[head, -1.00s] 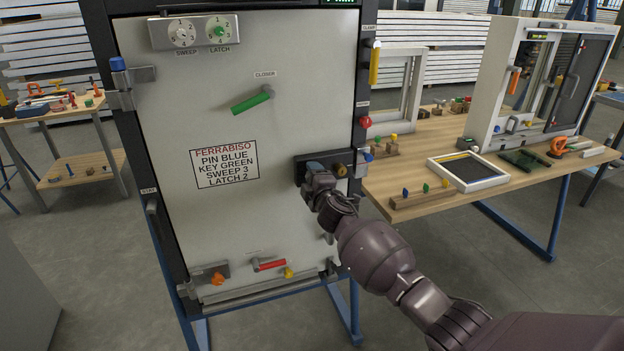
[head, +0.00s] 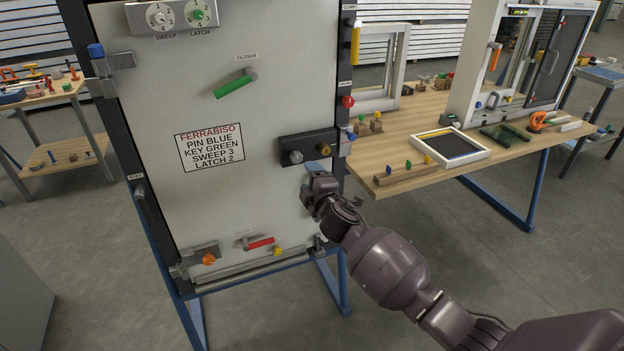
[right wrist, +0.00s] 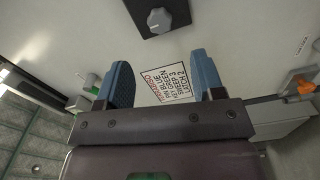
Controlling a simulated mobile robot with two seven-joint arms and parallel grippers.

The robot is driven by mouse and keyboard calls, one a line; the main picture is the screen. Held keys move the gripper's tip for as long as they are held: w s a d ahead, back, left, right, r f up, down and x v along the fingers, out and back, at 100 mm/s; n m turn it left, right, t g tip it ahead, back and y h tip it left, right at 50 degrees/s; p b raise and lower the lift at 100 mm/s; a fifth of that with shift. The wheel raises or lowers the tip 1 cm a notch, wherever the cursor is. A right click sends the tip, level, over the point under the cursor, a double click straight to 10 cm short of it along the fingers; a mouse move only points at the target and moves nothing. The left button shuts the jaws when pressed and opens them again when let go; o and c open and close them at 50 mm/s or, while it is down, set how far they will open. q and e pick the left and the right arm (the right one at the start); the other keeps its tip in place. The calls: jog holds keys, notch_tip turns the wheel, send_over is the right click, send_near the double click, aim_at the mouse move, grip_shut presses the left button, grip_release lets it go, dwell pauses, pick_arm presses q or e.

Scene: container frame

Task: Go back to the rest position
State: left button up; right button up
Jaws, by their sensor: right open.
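My right gripper (head: 318,172) is in front of the door panel (head: 210,100), just below the black lock plate (head: 308,148) with its grey knob and brass cylinder. In the right wrist view the gripper's two blue fingers (right wrist: 163,82) are spread wide with nothing between them. The grey knob (right wrist: 158,19) on its black plate shows beyond the fingers, apart from them. The printed sign (head: 209,147) on the panel reads pin blue, key green, sweep 3, latch 2. My left gripper is not in view.
A green closer lever (head: 236,84), a red lever (head: 261,243) and an orange knob (head: 208,259) are on the panel. To the right, a wooden table (head: 420,125) carries a small frame (head: 449,147) and a white window unit (head: 476,70). Open floor lies at the lower right.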

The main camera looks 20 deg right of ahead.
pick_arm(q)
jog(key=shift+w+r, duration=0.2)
pick_arm(e)
jog(key=shift+s, duration=0.3)
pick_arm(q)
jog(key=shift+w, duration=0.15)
